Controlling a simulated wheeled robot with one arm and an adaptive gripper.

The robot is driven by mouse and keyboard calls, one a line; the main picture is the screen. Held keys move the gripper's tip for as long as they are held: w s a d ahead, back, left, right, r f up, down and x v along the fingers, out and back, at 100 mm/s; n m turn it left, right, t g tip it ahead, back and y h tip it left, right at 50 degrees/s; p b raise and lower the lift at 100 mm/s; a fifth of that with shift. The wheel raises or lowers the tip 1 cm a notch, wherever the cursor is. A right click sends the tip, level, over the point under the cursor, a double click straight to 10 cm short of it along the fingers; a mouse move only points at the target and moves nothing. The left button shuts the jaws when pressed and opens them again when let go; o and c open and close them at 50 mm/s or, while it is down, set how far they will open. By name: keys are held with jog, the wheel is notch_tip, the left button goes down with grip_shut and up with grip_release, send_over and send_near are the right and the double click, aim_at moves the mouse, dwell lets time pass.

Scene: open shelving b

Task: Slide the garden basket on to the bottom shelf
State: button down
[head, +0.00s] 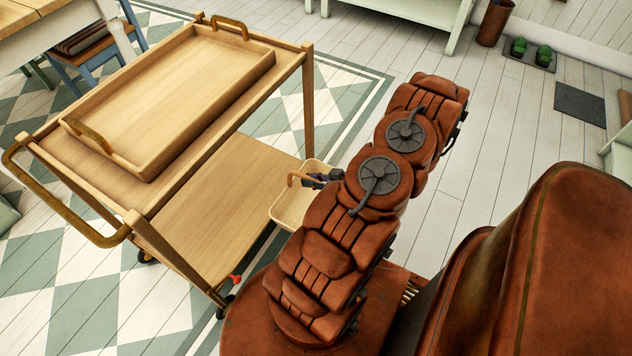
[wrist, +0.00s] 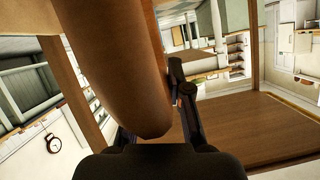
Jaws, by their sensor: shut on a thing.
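The garden basket (head: 290,210) is a small pale wooden tub with a brown handle (head: 291,179). It is beside the open right side of the wooden trolley, at the edge of the bottom shelf (head: 225,185). I cannot tell whether it touches the shelf. My gripper (head: 314,180) is shut on the handle. In the wrist view the handle (wrist: 115,60) fills the space between my dark fingers (wrist: 150,115), and the bottom shelf (wrist: 255,128) lies at the right. My arm hides the basket's right part in the head view.
The trolley's top shelf (head: 85,160) carries a large wooden tray (head: 185,90). A trolley post (head: 308,105) stands just beyond the basket. The visible bottom shelf is bare. A blue chair (head: 85,65) and table stand at the far left. Plank floor to the right is mostly clear.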

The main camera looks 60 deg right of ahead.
jog(key=w+f+p, duration=0.1)
jog(key=w+f, duration=0.1)
jog(key=w, duration=2.5)
jog(key=shift+w+d+f+p, duration=0.3)
jog(key=shift+w+d, duration=0.05)
jog(key=shift+d, duration=0.05)
dwell(0.3)
jog(key=shift+f, duration=0.6)
dwell(1.1)
jog(key=c, duration=1)
grip_release()
jog(key=v, duration=1.2)
jog(key=shift+s+f, duration=0.1)
